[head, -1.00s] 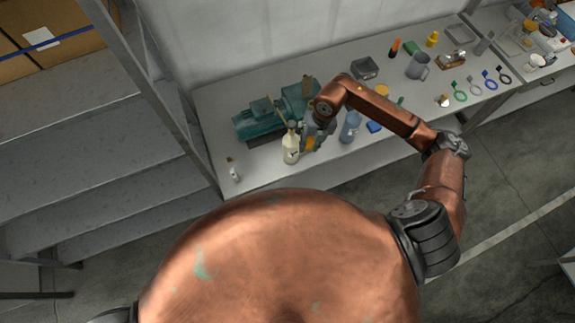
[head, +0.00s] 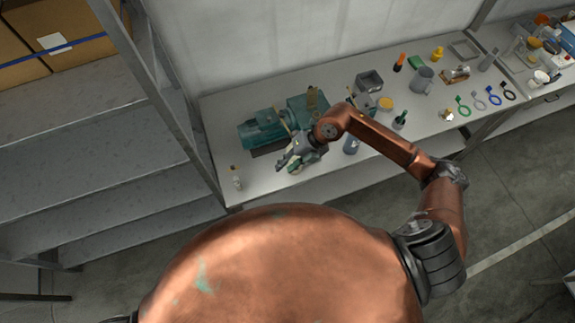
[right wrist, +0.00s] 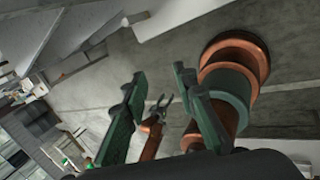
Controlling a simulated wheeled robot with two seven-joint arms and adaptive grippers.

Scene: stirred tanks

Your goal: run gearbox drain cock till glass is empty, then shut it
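The teal gearbox and motor unit (head: 262,130) stands at the left of the bench in the head view. Its drain cock and glass cannot be made out. My right gripper (head: 283,163) is over the bench in front of the unit, its fingers pointing left. In the right wrist view my right gripper (right wrist: 160,105) has its two fingers wide apart with nothing between them. A pale bottle (head: 297,169) is mostly hidden beneath it. What appears to be my left gripper (right wrist: 158,108) shows small beyond the fingers, jaws apart; it is not in the head view.
A small bottle (head: 236,178) stands at the bench's front left. A shelf rack (head: 110,130) is at left.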

